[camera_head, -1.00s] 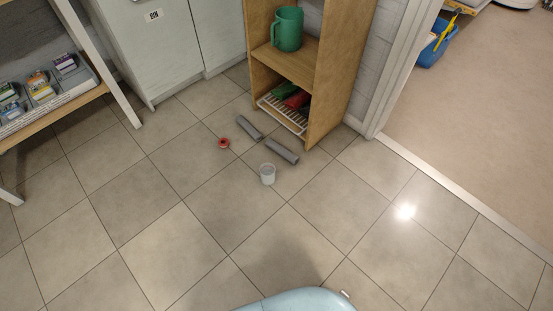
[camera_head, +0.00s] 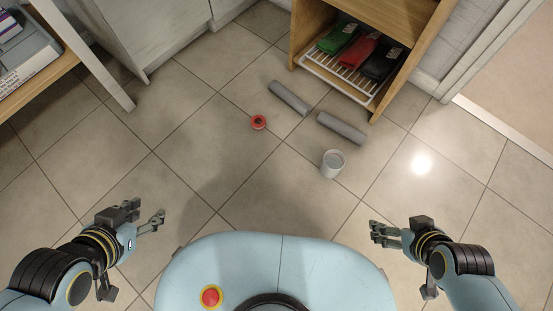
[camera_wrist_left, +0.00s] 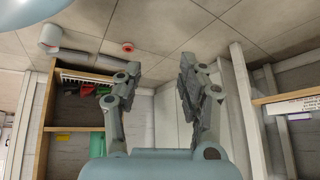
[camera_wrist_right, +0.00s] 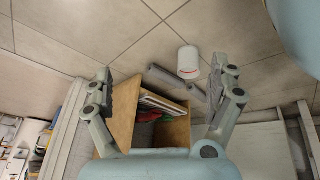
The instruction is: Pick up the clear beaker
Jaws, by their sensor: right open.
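The beaker (camera_head: 332,163) stands upright on the floor tiles, right of centre in the head view. It looks whitish and open at the top. It also shows in the right wrist view (camera_wrist_right: 188,62), with a red mark on its side, and in the left wrist view (camera_wrist_left: 50,38) at the upper left. My left gripper (camera_head: 155,221) is open and empty, far to the left of the beaker and nearer to my body. My right gripper (camera_head: 376,233) is open and empty, nearer to my body and slightly right of the beaker. Neither touches it.
Two grey cylinders (camera_head: 289,98) (camera_head: 341,129) lie on the floor beyond the beaker, with a red ring-like object (camera_head: 259,122) to their left. A wooden shelf (camera_head: 384,106) holding a white rack stands behind. A table (camera_head: 38,82) is at upper left. Floor around the beaker's near side is clear.

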